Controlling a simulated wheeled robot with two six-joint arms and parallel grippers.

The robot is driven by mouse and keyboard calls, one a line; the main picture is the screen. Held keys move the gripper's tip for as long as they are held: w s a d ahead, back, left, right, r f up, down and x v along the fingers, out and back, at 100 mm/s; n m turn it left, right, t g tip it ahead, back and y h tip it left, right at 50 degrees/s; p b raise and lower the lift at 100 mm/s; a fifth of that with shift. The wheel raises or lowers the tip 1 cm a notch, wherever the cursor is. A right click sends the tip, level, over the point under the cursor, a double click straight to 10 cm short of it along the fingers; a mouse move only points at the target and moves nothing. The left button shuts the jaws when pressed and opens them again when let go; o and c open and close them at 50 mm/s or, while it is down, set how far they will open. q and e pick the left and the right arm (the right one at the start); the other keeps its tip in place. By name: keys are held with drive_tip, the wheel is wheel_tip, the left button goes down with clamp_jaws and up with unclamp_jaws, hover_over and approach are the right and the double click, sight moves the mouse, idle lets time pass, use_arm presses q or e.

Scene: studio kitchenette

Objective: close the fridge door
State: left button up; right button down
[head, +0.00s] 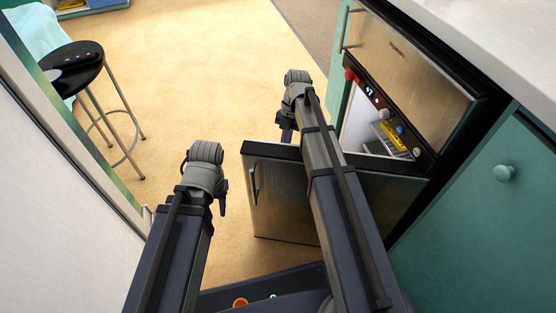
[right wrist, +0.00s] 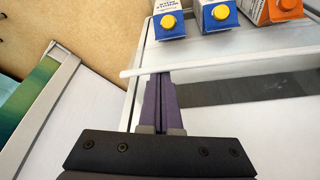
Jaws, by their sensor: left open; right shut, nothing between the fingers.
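The fridge (head: 400,70) stands at the right in the head view, with a steel front and a lit control panel. Its lower door (head: 280,205) stands open, swung out into the room, with a bar handle (head: 254,180) on its outer face. My right arm reaches over the door. My right gripper (head: 287,134) is just beyond the door's top edge; in the right wrist view its purple fingers (right wrist: 160,82) are shut and empty, by a white door shelf rail (right wrist: 210,66). Whether they touch it I cannot tell. My left gripper (head: 222,203) is open, left of the door and apart from it.
Cartons (right wrist: 220,14) stand on the door shelf. A yellow item (head: 393,138) shows inside the fridge. A black stool (head: 75,70) stands at the upper left. Teal cabinets (head: 480,220) and a white counter (head: 490,35) border the right. The floor (head: 200,70) between is clear.

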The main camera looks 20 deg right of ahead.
drive_tip(key=w+d+m+t, duration=0.1)
drive_tip(key=w+d+m, duration=0.4)
drive_tip(key=w+d, duration=0.4)
drive_tip(key=shift+d+y, duration=0.4)
drive_tip(key=shift+d, duration=0.65)
